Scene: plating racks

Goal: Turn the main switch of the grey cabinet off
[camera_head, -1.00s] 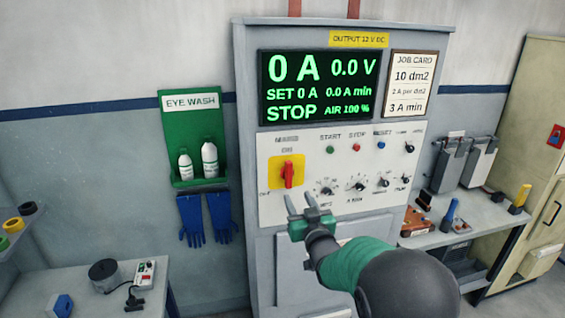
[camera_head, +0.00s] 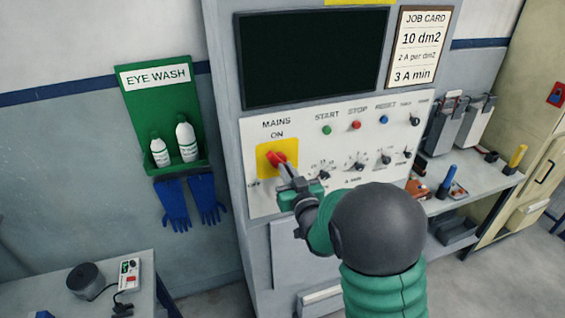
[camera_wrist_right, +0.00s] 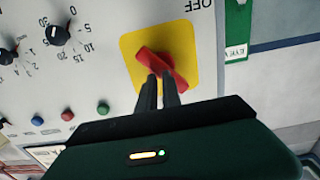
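The grey cabinet (camera_head: 227,110) stands in the middle of the head view. Its main switch has a red handle (camera_head: 277,158) on a yellow plate (camera_head: 291,147), under the words MAINS ON. The handle slants from upper left to lower right; it also shows in the right wrist view (camera_wrist_right: 147,57). The cabinet's display (camera_head: 312,58) is dark. My right gripper (camera_head: 286,172) is at the handle, its narrow fingers closed about the handle's middle. They hide part of it, and the exact contact is hard to see. My left gripper is out of view.
Buttons and knobs (camera_head: 358,163) sit on the panel right of the switch. A green eye wash board (camera_head: 160,90) with bottles and blue gloves (camera_head: 190,203) hangs to the left. Benches stand left (camera_head: 140,268) and right (camera_head: 480,187).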

